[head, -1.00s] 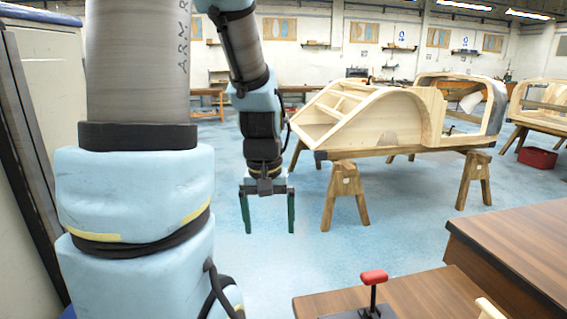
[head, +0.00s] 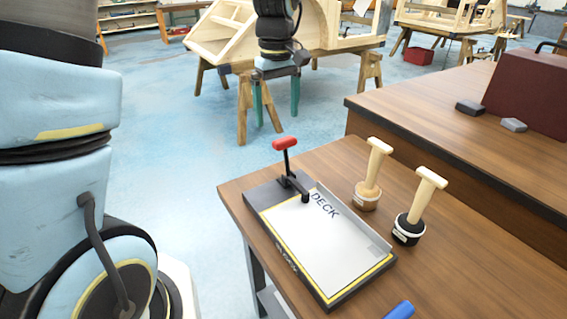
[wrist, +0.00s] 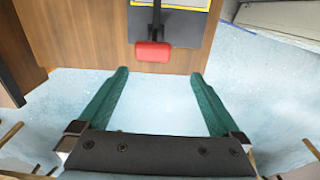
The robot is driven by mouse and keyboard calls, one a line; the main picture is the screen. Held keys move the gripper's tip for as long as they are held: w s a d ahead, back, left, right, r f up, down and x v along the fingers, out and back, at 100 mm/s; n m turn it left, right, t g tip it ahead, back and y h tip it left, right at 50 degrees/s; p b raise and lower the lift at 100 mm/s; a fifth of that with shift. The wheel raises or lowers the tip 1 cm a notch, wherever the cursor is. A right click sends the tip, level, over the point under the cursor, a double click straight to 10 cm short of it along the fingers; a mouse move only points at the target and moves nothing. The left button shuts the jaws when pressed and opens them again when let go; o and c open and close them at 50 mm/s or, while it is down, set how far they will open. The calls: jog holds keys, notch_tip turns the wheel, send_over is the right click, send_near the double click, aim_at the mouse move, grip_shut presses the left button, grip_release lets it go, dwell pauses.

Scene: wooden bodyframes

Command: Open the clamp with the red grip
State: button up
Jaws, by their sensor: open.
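The clamp with the red grip (head: 285,144) stands at the far left corner of a dark-edged board marked DECK (head: 335,296). Its dark lever stands up, with the red grip on top, and its arm reaches over the white sheet on the board. In the wrist view the red grip (wrist: 152,51) lies beyond the fingertips, roughly midway between them. My gripper (head: 277,122) hangs past the table's far edge, fingers down, open and empty. Its green fingers also show in the wrist view (wrist: 157,75), spread wide and apart from the grip.
Two wooden-handled stamps (head: 370,175) (head: 418,208) stand on the table right of the board. A blue item (head: 400,311) lies at the near edge. A second, higher table (head: 470,150) stands behind right. A wooden bodyframe on trestles (head: 330,35) is behind my gripper.

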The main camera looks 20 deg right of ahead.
aim_at(284, 150)
jog(key=shift+s+d+f, duration=0.1)
jog(key=shift+s+d, duration=0.25)
jog(key=shift+d, duration=0.35)
jog(key=shift+s+d+f, duration=0.1)
jog(key=shift+f, duration=0.1)
notch_tip(284, 150, down, 10)
jog(key=shift+f+p, duration=0.15)
jog(key=shift+p, duration=1.05)
grip_shut()
